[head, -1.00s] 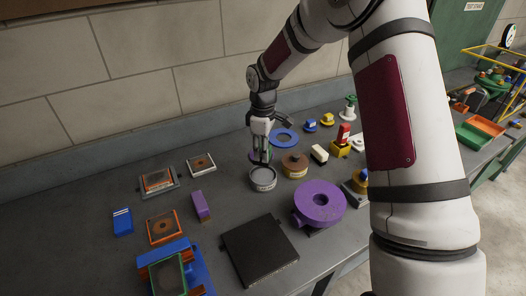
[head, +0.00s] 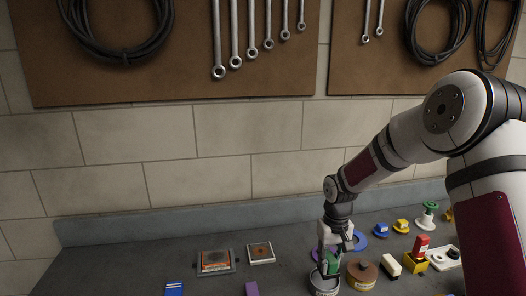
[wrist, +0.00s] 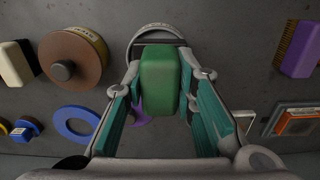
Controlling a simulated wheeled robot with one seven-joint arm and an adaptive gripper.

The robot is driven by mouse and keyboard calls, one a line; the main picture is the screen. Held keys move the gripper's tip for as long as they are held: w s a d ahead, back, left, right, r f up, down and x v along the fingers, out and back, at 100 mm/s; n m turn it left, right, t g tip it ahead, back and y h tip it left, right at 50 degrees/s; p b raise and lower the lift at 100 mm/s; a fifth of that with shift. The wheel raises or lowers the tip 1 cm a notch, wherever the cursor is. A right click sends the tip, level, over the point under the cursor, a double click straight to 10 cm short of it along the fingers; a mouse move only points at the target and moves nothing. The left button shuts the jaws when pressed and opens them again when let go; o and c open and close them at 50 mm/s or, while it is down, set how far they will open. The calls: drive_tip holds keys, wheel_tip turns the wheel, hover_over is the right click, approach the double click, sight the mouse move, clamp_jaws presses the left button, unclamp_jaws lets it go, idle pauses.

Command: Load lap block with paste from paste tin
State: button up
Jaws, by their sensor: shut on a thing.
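My gripper (wrist: 163,88) is shut on a green block (wrist: 160,80), which looks like the lap block. The block also shows between the fingers in the head view (head: 332,264). The round paste tin (head: 323,285) with a light rim is just below and in front of it, at the bottom edge of the head view. In the wrist view the tin's rim (wrist: 140,36) shows behind the block's far end. The block is over or at the tin's mouth; I cannot tell whether it touches the paste. Its underside is hidden.
A brown lidded tin (head: 361,273) stands close on the right, with a white-and-dark brush block (head: 391,265) beyond it. A blue ring (wrist: 78,124) lies behind my gripper. Framed plates (head: 215,261) lie to the left. The wall with hanging wrenches (head: 250,30) is behind the bench.

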drive_tip(key=shift+s+f+m, duration=0.1)
drive_tip(key=shift+s+m, duration=0.05)
drive_tip(key=shift+m, duration=0.65)
drive_tip(key=shift+f, duration=0.15)
drive_tip(key=shift+w+f+m+b, duration=0.3)
drive_tip(key=shift+w+f+b, duration=0.3)
drive_tip(key=shift+f, duration=0.25)
drive_tip(key=shift+w+f+m+b, duration=0.3)
drive_tip(key=shift+w+f+b, duration=0.25)
drive_tip(key=shift+f, duration=0.25)
drive_tip(key=shift+s, duration=0.1)
drive_tip(key=shift+f+b, duration=0.3)
drive_tip(key=shift+f, duration=0.55)
drive_tip(key=shift+r+p, duration=0.7)
drive_tip(key=shift+r, duration=2.85)
